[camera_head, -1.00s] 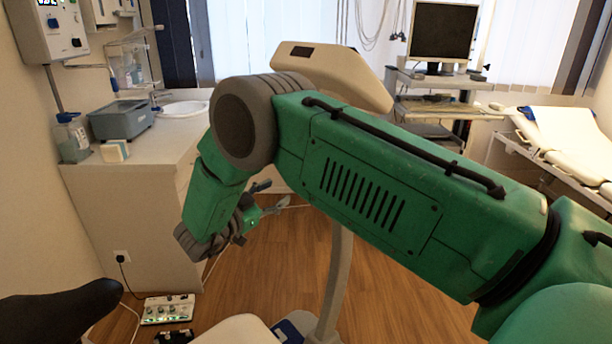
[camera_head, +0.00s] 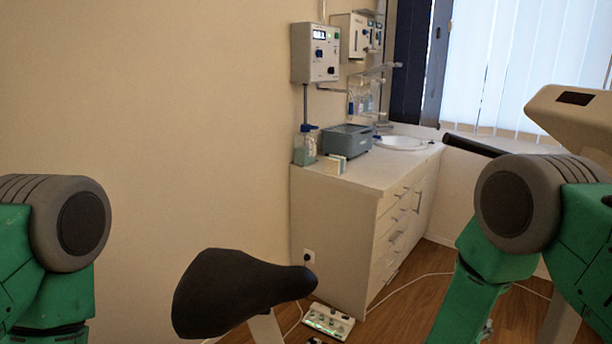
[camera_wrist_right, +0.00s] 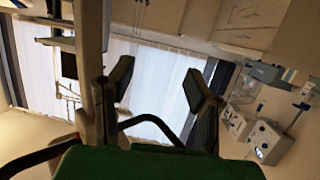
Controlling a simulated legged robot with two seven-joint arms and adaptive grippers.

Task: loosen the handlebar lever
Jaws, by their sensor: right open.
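The exercise bike shows in part in the head view: its black saddle (camera_head: 235,290) at the bottom, its beige console (camera_head: 575,115) at the right edge. A black handlebar end (camera_head: 472,146) sticks out left of the console, behind my right arm. I cannot make out the handlebar lever. In the right wrist view my right gripper (camera_wrist_right: 160,88) is open and empty, its dark fingers well apart. A curved black bar (camera_wrist_right: 150,122) passes behind the fingers; I cannot tell whether it touches them. My left arm shows at the left edge of the head view, its gripper out of frame.
A white cabinet (camera_head: 335,235) with a sink (camera_head: 400,142), a grey box (camera_head: 348,139) and a bottle (camera_head: 305,147) stands against the wall. A small control box (camera_head: 328,321) and cables lie on the wooden floor. The left wall is bare.

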